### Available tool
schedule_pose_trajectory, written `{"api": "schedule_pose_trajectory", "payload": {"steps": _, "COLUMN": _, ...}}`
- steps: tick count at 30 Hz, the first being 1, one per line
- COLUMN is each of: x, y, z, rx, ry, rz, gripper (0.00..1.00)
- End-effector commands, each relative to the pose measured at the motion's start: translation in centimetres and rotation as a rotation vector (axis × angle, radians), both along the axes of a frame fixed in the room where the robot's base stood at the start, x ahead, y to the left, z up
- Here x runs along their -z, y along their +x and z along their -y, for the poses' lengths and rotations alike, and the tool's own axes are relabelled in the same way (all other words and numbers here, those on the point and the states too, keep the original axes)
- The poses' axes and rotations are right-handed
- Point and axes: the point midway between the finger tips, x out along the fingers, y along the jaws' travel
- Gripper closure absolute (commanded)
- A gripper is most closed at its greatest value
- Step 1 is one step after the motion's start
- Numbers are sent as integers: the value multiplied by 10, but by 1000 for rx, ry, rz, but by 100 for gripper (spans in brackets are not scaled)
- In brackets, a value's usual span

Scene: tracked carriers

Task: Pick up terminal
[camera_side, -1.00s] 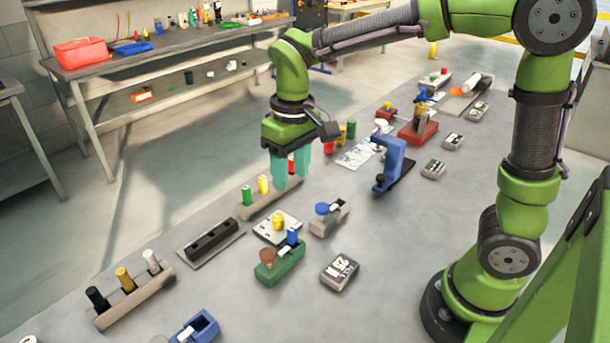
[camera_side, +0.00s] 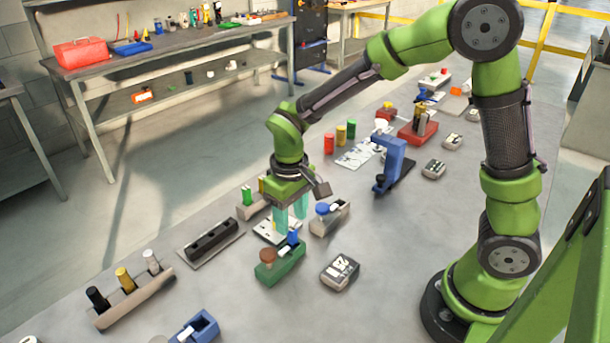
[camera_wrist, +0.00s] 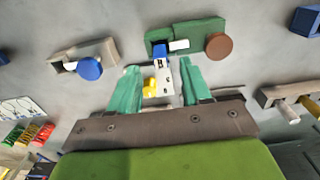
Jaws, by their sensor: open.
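No part is plainly marked as the terminal. A small yellow piece (camera_wrist: 150,87) sits on a pale plate (camera_wrist: 165,92) between my fingers in the wrist view. My gripper (camera_wrist: 158,72) is open, with a teal finger on either side of the plate and no visible hold on anything. In the side view my gripper (camera_side: 290,220) points down over the white plate (camera_side: 264,228), and its fingers hide the yellow piece. A blue piece (camera_wrist: 160,51) stands just beyond the fingertips, by the green carrier (camera_wrist: 196,31); the carrier also shows in the side view (camera_side: 281,272).
A grey carrier with a blue round knob (camera_side: 322,208) stands close to the right of my gripper. A beige block with a green cylinder (camera_side: 247,195) is close behind. A black slotted block (camera_side: 211,237) lies left. Bare table lies right of the labelled grey box (camera_side: 340,271).

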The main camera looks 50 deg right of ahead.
Motion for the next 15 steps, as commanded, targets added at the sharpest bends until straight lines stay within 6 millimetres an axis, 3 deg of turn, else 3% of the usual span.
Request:
{"api": "schedule_pose_trajectory", "payload": {"steps": 7, "x": 37, "y": 3, "z": -1, "rx": 0, "ry": -1, "rz": -4, "gripper": 52}}
{"api": "schedule_pose_trajectory", "payload": {"steps": 15, "x": 44, "y": 4, "z": -1, "rx": 1, "ry": 0, "rz": -1, "gripper": 52}}
